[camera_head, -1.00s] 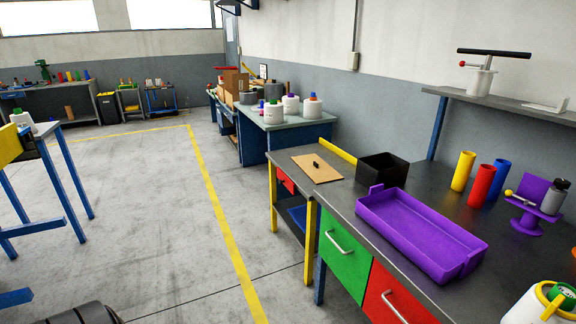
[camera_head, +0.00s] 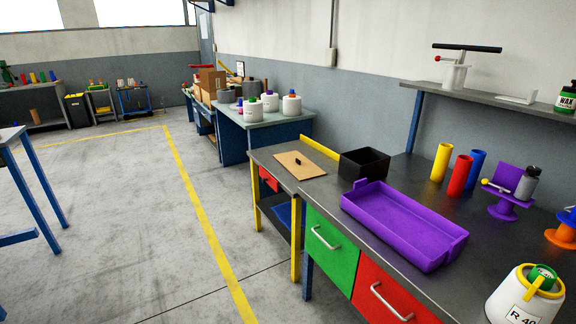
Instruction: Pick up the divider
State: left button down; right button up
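A thin flat brown board (camera_head: 292,168) with a small dark knob (camera_head: 298,161) lies on the far left end of the dark workbench. It looks the most like a divider, but I cannot tell for certain. Nothing touches it from above. Neither of my grippers is in view.
A yellow strip (camera_head: 320,148), black open box (camera_head: 364,164) and empty purple tray (camera_head: 400,226) lie near the board. Yellow (camera_head: 441,163), red (camera_head: 460,176) and blue tubes stand right. A white canister (camera_head: 525,299) stands at the front. Floor left of the bench is clear.

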aim_at(301, 168)
jog(key=u, duration=0.45)
jog(key=k, duration=1.1)
jog(key=u, duration=0.8)
jog(key=i, duration=2.1)
jog(key=z, duration=0.3)
jog(key=i, duration=1.65)
jog(key=z, duration=1.5)
jog(key=i, duration=0.95)
jog(key=z, duration=1.1)
